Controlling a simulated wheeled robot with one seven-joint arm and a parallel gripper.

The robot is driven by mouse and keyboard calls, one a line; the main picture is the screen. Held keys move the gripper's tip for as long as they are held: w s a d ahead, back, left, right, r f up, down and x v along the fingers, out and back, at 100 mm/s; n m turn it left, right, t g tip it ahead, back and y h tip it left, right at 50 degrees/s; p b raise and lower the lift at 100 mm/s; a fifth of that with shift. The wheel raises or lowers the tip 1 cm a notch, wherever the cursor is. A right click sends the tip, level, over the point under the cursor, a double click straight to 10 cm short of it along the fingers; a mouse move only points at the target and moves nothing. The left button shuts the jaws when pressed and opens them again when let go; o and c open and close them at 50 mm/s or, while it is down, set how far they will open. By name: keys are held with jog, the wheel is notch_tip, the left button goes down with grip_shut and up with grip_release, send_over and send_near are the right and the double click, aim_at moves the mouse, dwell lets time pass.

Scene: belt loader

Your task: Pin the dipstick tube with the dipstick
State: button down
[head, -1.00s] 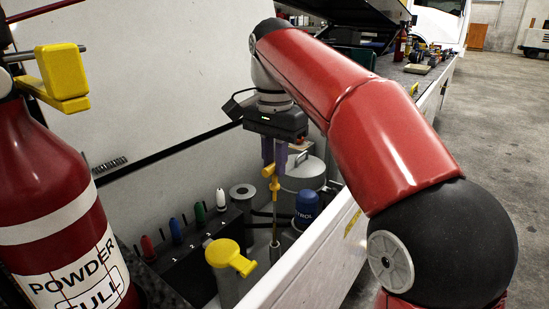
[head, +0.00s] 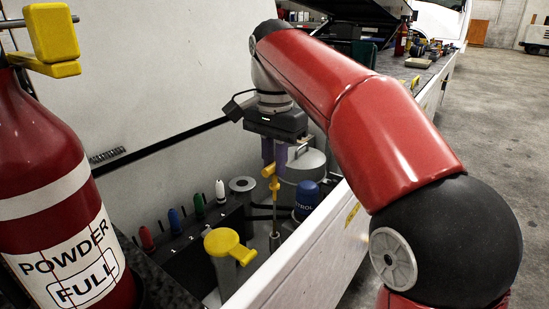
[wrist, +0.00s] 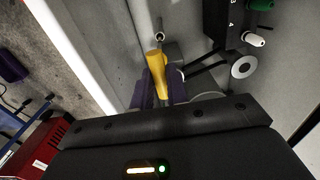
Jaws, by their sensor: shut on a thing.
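The dipstick (head: 269,171) has a yellow handle and a thin rod hanging down. My gripper (head: 274,162) has purple fingers and is shut on the dipstick's top. In the head view the rod reaches down to the dipstick tube (head: 274,240), a narrow grey tube. I cannot tell whether the rod tip is inside it or in front of it. In the wrist view the yellow handle (wrist: 156,72) lies between the fingers, and a small round tube opening (wrist: 158,37) shows beyond it.
A yellow-capped filler (head: 228,245) stands left of the tube and a blue-capped container (head: 307,197) right. Several coloured plugs stand on a dark block (head: 195,240). The white side wall (head: 310,250) runs close in front. A red powder extinguisher (head: 50,190) is at left.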

aim_at(274, 185)
jog(key=shift+f+b, duration=4.1)
jog(key=shift+f, duration=2.45)
jog(key=c, duration=1.3)
grip_release()
jog(key=shift+r, duration=0.1)
notch_tip(274, 185, up, 8)
jog(key=p, duration=0.2)
jog(key=shift+f+p, duration=0.2)
jog(key=shift+p, duration=0.2)
